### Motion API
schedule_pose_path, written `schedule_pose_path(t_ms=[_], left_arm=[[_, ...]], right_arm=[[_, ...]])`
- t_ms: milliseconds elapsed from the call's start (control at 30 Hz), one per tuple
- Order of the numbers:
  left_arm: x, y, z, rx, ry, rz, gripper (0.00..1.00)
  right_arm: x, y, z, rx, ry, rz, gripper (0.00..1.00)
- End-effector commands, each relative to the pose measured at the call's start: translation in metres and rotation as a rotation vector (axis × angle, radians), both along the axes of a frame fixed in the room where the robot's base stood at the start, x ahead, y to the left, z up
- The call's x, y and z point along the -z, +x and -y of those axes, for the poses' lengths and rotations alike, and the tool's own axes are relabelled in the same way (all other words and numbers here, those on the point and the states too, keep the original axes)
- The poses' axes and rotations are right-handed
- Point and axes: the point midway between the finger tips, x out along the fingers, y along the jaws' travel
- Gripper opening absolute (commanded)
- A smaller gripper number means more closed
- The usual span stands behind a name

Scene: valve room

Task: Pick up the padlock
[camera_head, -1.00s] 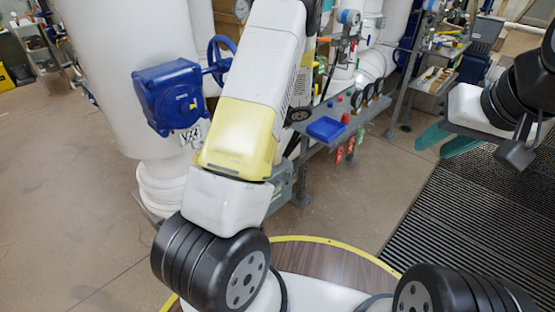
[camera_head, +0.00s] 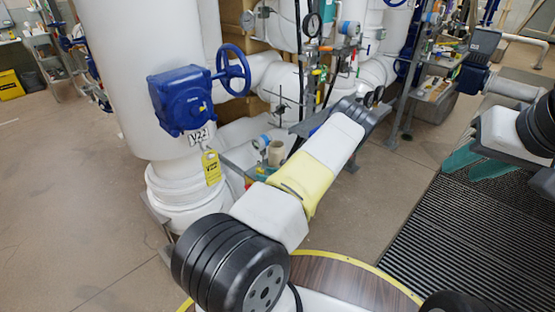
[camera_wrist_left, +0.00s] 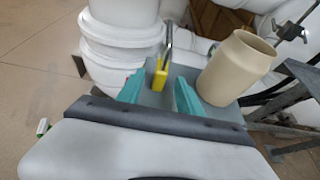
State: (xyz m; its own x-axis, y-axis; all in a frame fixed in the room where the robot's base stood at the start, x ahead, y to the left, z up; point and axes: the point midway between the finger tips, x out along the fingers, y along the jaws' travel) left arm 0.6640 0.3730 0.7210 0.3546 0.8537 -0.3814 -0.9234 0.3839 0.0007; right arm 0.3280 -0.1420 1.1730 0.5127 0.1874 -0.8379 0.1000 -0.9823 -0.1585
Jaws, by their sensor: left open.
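The padlock (camera_wrist_left: 160,78), with a yellow body and a long silver shackle, shows in the left wrist view on the grey shelf. My left gripper (camera_wrist_left: 159,84) is open, with its teal fingers on either side of the padlock in that view; I see no contact. In the head view a small yellow patch (camera_head: 261,170) on the shelf looks like the padlock, and my forearm hides the left gripper there. My right gripper (camera_head: 476,163) is at the right, its teal fingers apart and empty.
A beige cup (camera_wrist_left: 236,68) stands right beside my left gripper's right finger. A white pipe (camera_head: 150,90) with a blue valve (camera_head: 182,100) and a hanging yellow tag (camera_head: 211,168) rises left of the shelf. Floor at the left is clear.

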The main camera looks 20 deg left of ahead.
Motion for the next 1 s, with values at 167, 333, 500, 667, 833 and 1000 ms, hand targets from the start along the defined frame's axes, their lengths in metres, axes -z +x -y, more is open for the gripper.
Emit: schedule_pose_path(t_ms=[167,333,500,667,833,1000], left_arm=[[0.01,0.01,-0.025,-0.003,-0.001,0.001,0.43],[0.015,0.015,-0.036,-0.001,-0.001,0.0,0.43],[0.015,0.016,-0.036,-0.001,-0.001,0.0,0.43],[0.015,0.015,-0.036,-0.001,-0.001,0.0,0.19],[0.015,0.015,-0.036,-0.001,-0.001,0.0,0.0],[0.015,0.016,-0.036,-0.001,-0.001,0.0,0.0]], right_arm=[[0.0,0.0,0.0,0.0,0.0,0.0,0.33],[0.0,0.0,0.0,0.0,0.0,0.0,0.33],[0.0,0.0,0.0,0.0,0.0,0.0,0.33],[0.0,0.0,0.0,0.0,0.0,0.0,0.33],[0.0,0.0,0.0,0.0,0.0,0.0,0.33],[0.0,0.0,0.0,0.0,0.0,0.0,0.33]])
